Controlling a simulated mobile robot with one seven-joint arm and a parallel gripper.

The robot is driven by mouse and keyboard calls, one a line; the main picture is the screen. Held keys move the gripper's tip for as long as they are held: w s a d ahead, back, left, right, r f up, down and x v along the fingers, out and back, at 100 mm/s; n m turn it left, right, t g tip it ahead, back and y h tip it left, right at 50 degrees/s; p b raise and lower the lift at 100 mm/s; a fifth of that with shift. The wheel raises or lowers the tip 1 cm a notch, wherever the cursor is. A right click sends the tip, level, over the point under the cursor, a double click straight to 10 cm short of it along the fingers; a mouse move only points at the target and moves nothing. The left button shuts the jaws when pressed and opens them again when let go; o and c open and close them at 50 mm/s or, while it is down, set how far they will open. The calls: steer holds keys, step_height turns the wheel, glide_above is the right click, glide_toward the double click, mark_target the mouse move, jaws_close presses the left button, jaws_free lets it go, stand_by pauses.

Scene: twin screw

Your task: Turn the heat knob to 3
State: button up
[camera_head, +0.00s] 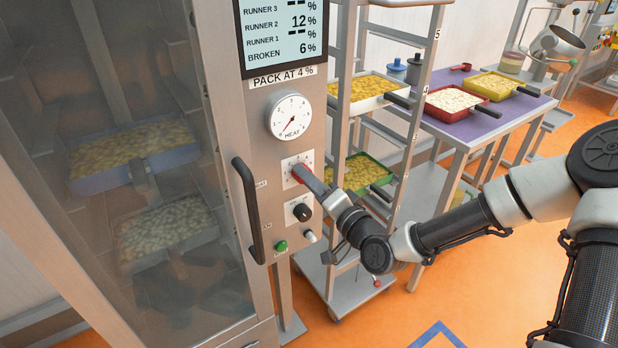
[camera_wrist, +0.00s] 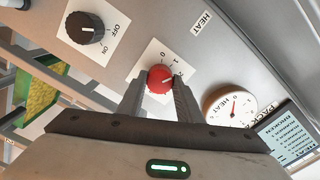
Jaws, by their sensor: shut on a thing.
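The red heat knob (camera_wrist: 159,79) sits on a white square plate on the steel panel, beside a HEAT label. My gripper (camera_wrist: 158,88) is shut on it, one finger on each side. The white mark on the knob points toward the right in the wrist view, near the 1 and 2; the exact number is hard to tell. In the head view, my gripper (camera_head: 304,175) covers most of the knob.
A black on-off knob (camera_head: 301,212), a green button (camera_head: 281,246) and a black door handle (camera_head: 248,210) are close by. The display (camera_head: 284,35) reads RUNNER 2 12% and BROKEN 6%, above a PACK AT 4% label. A rack with trays (camera_head: 360,90) stands right of the panel.

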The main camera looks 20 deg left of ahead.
steer(key=m+p, duration=0.1)
steer(key=m, duration=1.1)
stand_by(0.5)
steer(key=o, duration=1)
steer(key=shift+o, duration=0.2)
